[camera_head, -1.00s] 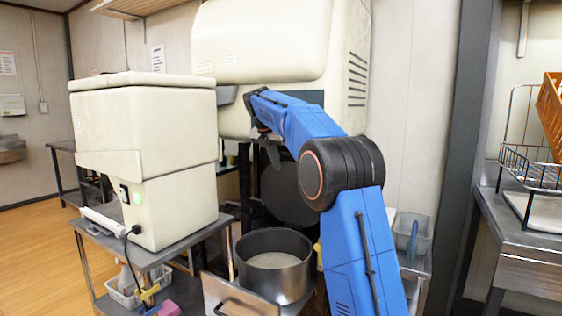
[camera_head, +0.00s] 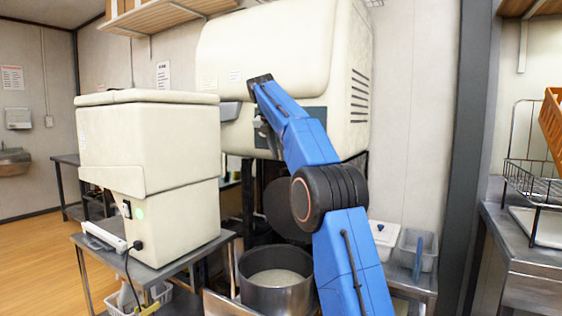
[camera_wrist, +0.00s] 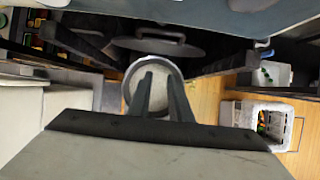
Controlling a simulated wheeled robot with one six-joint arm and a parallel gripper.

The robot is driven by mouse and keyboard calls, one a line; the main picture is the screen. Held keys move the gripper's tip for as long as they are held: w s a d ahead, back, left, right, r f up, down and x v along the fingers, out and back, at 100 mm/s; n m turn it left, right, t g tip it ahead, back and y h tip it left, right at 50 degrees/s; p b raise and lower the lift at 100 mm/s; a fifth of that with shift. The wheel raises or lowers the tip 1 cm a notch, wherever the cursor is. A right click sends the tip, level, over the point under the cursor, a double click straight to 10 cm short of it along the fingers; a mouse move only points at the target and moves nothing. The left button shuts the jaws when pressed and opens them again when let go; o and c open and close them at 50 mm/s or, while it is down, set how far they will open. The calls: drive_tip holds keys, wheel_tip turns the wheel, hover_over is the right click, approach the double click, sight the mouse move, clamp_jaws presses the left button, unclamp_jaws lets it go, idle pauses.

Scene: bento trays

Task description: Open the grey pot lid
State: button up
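The grey pot (camera_head: 270,297) stands low in the middle of the head view, with its mouth uncovered and pale contents inside. Its rim also shows in the wrist view (camera_wrist: 128,76). The dark grey round lid (camera_head: 282,209) is raised steeply behind the pot. In the wrist view the lid (camera_wrist: 185,49), with a bar handle, lies just beyond the pot mouth. My gripper (camera_wrist: 158,75) has its two dark fingers apart with nothing between them. It hangs above the pot, in line with its mouth in the wrist view, touching neither pot nor lid.
A large cream machine (camera_head: 265,45) fills the space behind my arm. A cream appliance (camera_head: 150,145) stands on a metal table at the left. Bins (camera_head: 415,248) sit at the right, and a dish rack (camera_head: 535,175) is on the right counter. Open floor lies at far left.

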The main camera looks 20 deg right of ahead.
drive_tip(key=s+d+f+m+t+y, duration=0.25)
drive_tip(key=s+d+m+t, duration=0.45)
drive_tip(key=s+m+t, duration=0.45)
drive_tip(key=f+x, duration=0.1)
drive_tip(key=x, duration=1.6)
drive_tip(key=shift+d+m, duration=0.2)
drive_tip(key=shift+m, duration=0.25)
drive_tip(key=shift+s, duration=0.15)
drive_tip(key=shift+c, duration=0.6)
clamp_jaws()
